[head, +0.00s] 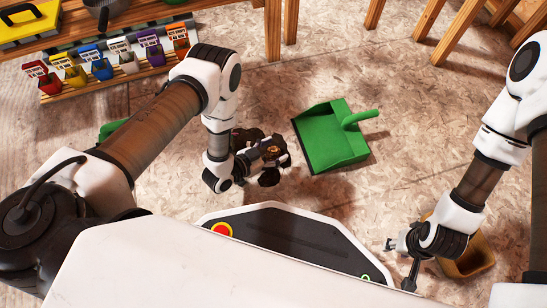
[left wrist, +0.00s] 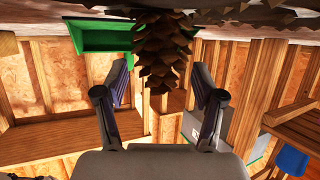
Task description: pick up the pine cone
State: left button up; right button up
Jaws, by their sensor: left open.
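The pine cone (left wrist: 165,50) is brown and scaly and hangs into the left wrist view from the top middle. It lies between and just ahead of the spread fingertips of my left gripper (left wrist: 161,75), with a visible gap on each side. In the head view, my left gripper (head: 268,156) is low over the floor, left of the green dustpan. The cone and the dark fingers overlap there and are hard to tell apart. My right gripper (head: 402,264) is at the lower right, with its fingers apart and nothing seen between them.
A green dustpan (head: 330,144) lies on the floor just right of my left gripper. A tan container (head: 477,258) stands beside my right gripper. A rack of small coloured pots (head: 100,70) is at the upper left. Wooden legs (head: 455,35) stand at the back. Floor between is clear.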

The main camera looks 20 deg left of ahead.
pick_arm(q)
jog(key=shift+r, duration=0.1)
jog(key=c, duration=1.1)
jog(key=shift+c, duration=0.2)
jog(key=shift+r, duration=0.1)
